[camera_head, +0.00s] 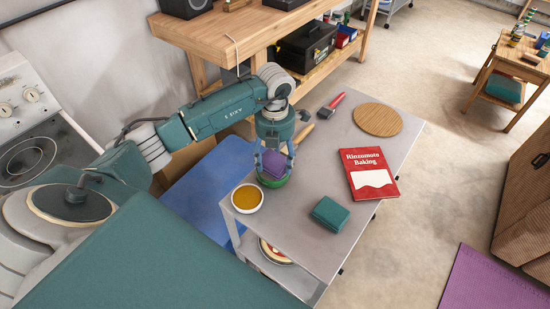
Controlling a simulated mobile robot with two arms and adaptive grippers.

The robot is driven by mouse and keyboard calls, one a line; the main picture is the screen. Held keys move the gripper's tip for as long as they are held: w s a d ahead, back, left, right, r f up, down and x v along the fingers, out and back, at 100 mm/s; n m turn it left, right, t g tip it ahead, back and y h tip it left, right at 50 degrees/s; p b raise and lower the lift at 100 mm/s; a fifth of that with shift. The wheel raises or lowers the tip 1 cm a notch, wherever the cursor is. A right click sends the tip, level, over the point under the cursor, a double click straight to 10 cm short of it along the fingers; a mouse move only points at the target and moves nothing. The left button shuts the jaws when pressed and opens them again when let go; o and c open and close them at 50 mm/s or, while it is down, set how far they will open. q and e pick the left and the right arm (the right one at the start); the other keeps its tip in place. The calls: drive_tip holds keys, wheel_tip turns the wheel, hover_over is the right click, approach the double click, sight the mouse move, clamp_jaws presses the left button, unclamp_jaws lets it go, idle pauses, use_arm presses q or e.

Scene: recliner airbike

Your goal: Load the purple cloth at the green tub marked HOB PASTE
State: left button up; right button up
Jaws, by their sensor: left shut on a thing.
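My left gripper (273,160) points down over the near-left part of the grey cart top and is shut on the purple cloth (273,165). The cloth is bunched between the fingers, right at the green tub (274,183). Only the tub's green lower rim shows below the cloth and fingers. I cannot tell whether the cloth touches what is inside the tub. No HOB PASTE lettering can be read from here. My right gripper is not in view.
On the cart top (303,238) are a bowl of amber liquid (247,198), a folded teal cloth (331,214), a red baking book (369,174), a round wooden board (378,119) and a red-handled tool (331,105). A wooden workbench (225,40) stands behind. The cart's middle is clear.

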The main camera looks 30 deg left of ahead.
sight(275, 162)
use_arm(q)
drive_tip(key=shift+f, duration=0.2)
idle(0.6)
drive_tip(key=shift+f+b, duration=0.3)
drive_tip(key=shift+b, duration=0.1)
idle(1.2)
drive_tip(key=shift+r+p, duration=2.2)
drive_tip(key=shift+r, duration=1.3)
